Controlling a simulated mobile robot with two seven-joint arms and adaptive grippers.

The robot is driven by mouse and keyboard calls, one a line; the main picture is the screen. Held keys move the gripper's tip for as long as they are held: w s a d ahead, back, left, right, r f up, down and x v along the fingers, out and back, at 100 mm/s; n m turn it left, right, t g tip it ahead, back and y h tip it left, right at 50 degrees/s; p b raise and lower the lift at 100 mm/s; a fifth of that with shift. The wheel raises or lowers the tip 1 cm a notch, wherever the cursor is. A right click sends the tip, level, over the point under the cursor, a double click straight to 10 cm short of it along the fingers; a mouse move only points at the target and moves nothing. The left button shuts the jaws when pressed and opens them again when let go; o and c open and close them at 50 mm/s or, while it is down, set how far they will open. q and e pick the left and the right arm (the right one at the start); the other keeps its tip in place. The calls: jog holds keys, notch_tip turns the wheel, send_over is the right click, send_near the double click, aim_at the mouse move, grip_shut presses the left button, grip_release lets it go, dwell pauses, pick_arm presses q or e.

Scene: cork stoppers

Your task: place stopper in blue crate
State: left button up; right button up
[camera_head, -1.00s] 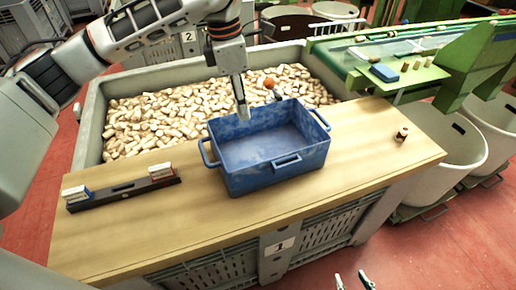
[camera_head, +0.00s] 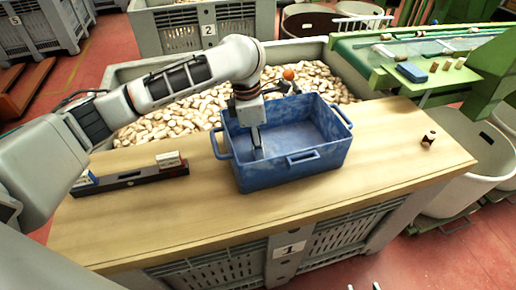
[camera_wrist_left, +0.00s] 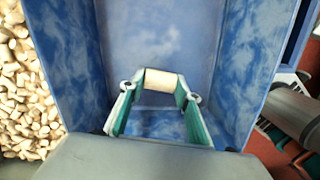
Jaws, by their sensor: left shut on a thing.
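The blue crate (camera_head: 290,173) stands on the wooden bench, open at the top, with handles on its sides. My left gripper (camera_head: 258,153) reaches down inside it, near its left end. In the left wrist view my left gripper (camera_wrist_left: 160,92) is shut on a pale cork stopper (camera_wrist_left: 163,81), which lies crosswise between the fingertips, with the crate's blue inside (camera_wrist_left: 150,30) around it. In the head view the stopper is hidden. Two small tips of my right gripper (camera_head: 363,287) show apart at the bottom edge.
A large grey bin full of corks (camera_head: 185,115) is behind the bench (camera_head: 390,150). A black level (camera_head: 130,181) with small boxes lies left of the crate. A small brown stopper-like piece (camera_head: 429,139) stands at right. Green machinery (camera_head: 480,75) is at back right.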

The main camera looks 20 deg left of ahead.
pick_arm(q)
jog(key=shift+f, duration=1.05)
jog(key=o, duration=0.7)
